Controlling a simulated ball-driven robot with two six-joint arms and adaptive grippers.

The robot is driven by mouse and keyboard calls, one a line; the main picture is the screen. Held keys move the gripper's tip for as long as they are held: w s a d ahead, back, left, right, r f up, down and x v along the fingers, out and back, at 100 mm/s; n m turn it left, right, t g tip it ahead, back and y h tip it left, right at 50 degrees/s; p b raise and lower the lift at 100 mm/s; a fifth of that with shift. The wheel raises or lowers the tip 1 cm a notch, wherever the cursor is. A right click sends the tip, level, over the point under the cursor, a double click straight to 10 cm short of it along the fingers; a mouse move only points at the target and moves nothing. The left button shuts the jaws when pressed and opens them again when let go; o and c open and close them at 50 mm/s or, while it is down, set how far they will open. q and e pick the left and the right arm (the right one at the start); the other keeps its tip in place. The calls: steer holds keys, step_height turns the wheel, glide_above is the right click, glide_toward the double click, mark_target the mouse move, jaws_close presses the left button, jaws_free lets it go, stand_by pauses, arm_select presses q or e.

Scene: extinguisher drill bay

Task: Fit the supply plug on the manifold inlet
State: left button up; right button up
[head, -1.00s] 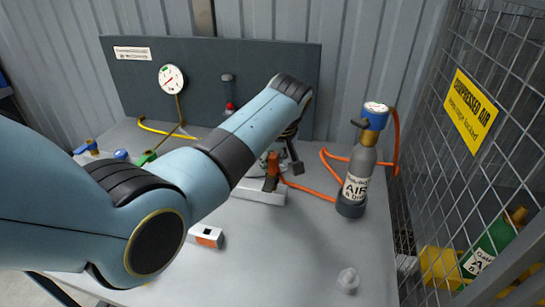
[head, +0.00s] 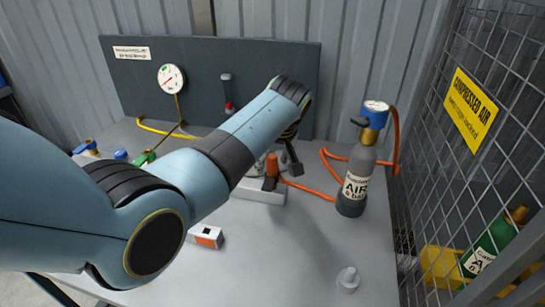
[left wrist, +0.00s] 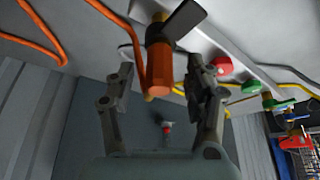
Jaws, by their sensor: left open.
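The orange plug (head: 272,165) stands at a pale block (head: 262,195) on the bench, with an orange hose running from it to the grey air cylinder. My left gripper (head: 284,168) is over it, partly hidden by my own forearm. In the left wrist view my left gripper (left wrist: 160,84) is open, a finger on each side of the orange plug (left wrist: 159,72), with gaps showing between fingers and plug. A pale rail with a red knob (left wrist: 222,65) and a green knob (left wrist: 250,88) shows beyond. I cannot make out the manifold inlet. My right gripper is not in view.
The grey air cylinder (head: 351,190) stands upright to the right. A mesh cage (head: 480,130) borders the bench's right side. A white and orange box (head: 206,236) and a small pale piece (head: 348,279) lie in front. A gauge (head: 171,78) hangs on the back panel.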

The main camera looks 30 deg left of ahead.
arm_select(q)
steer(key=v, duration=1.2)
steer(key=shift+f, duration=0.1)
